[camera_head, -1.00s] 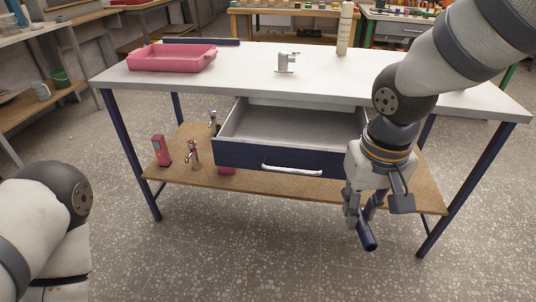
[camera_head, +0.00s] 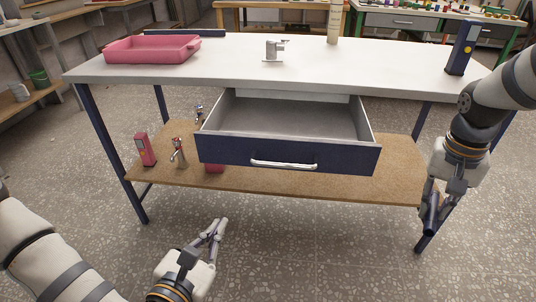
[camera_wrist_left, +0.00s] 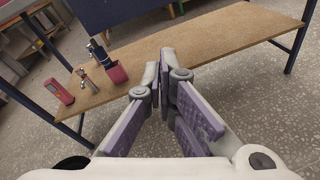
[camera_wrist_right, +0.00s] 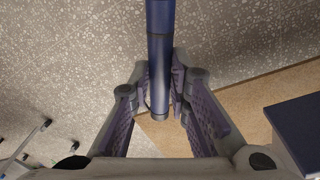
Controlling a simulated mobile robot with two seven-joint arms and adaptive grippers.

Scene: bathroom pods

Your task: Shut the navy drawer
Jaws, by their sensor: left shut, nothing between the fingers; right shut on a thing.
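The navy drawer (camera_head: 220,150) under the white-topped table is pulled out, showing its empty grey inside. Its front carries a silver handle (camera_head: 284,164). It also shows at the top of the left wrist view (camera_wrist_left: 115,12) and at the right of the right wrist view (camera_wrist_right: 300,125). My left gripper (camera_head: 218,228) is shut and empty, low in front of the drawer and apart from it. My right gripper (camera_head: 436,212) is shut on a dark navy cylinder (camera_wrist_right: 160,45), to the right of the drawer and apart from it.
The table top (camera_head: 340,65) carries a pink tray (camera_head: 150,50), a grey fixture (camera_head: 272,50), a pale bottle (camera_head: 334,22) and a navy dispenser (camera_head: 462,48). The lower shelf (camera_head: 330,188) holds a red dispenser (camera_head: 145,149) and taps. Floor in front is clear.

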